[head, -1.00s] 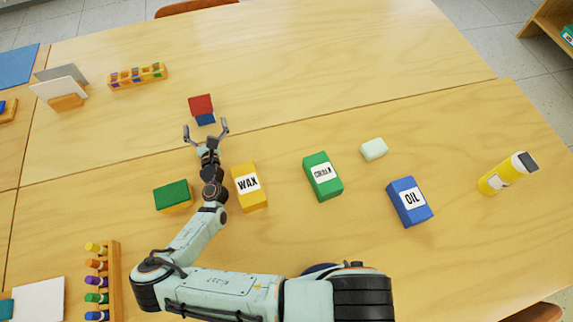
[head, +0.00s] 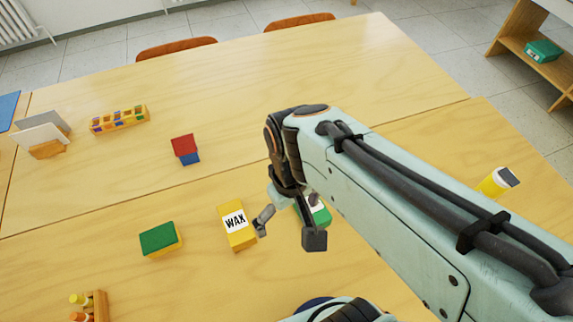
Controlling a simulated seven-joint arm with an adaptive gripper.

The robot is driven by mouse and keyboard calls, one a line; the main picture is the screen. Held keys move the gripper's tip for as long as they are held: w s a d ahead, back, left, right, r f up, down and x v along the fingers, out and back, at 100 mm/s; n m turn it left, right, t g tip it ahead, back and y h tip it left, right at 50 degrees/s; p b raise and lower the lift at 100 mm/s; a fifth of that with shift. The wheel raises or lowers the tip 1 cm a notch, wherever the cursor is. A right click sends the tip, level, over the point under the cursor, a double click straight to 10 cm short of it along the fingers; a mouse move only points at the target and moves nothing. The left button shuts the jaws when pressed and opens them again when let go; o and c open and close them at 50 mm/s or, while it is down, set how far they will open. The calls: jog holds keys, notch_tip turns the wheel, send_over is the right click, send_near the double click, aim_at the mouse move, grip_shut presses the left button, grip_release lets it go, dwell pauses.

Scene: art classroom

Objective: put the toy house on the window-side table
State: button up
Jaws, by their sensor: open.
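A small block with a red top and blue lower part (head: 186,149), which looks like the toy house, sits on the far wooden table (head: 260,80), left of centre. A green-topped yellow block (head: 160,239) of similar make sits on the near table. My gripper (head: 288,229) is open with nothing visible between its fingers. It is to the right of the red and blue block and apart from it, raised in front of the green box. Which table is the window-side one I cannot tell, as no window is in view.
The yellow WAX box (head: 237,225) stands just left of my gripper; the green box (head: 319,213) is partly hidden behind my arm. A yellow bottle (head: 494,182) is at right. The far table's middle is clear.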

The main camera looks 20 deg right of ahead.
jog(key=s+r+m, duration=0.1)
jog(key=s+r, duration=0.1)
jog(key=s, duration=0.4)
jog(key=shift+s+a, duration=0.2)
jog(key=shift+s, duration=0.1)
